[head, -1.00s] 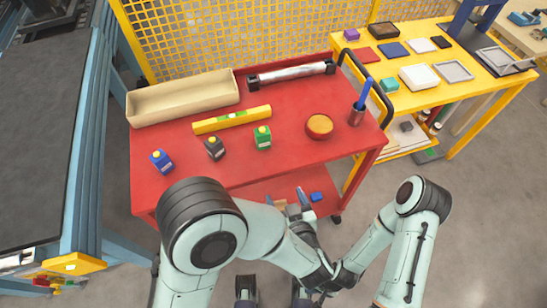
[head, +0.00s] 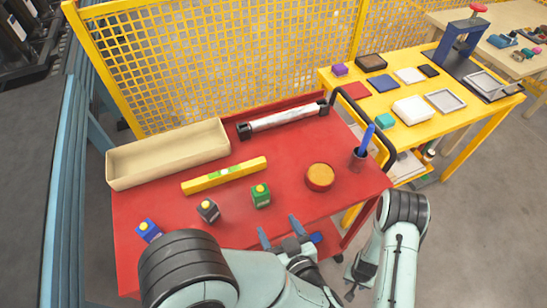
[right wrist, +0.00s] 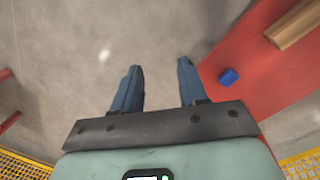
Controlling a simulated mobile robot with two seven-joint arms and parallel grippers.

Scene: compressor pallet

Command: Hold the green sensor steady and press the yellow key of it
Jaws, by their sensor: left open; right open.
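The green sensor (head: 261,199), a small block with a round yellow key (head: 260,188) on top, stands upright on the red cart top (head: 240,232) in the head view. My left gripper (head: 282,229) is open and empty by the cart's front edge. It is on the near side of the green sensor, a little to its right, and apart from it. My right gripper (right wrist: 160,82) is open and empty in the right wrist view, with grey floor behind its fingers. In the head view it is small and dark, low beside the cart.
A black sensor (head: 208,211) and a blue sensor (head: 149,231) stand left of the green one. A yellow level (head: 224,175) lies behind. A round orange-topped container (head: 320,177) and a pen cup (head: 359,158) stand right. A beige tray (head: 170,157) lies at the back left.

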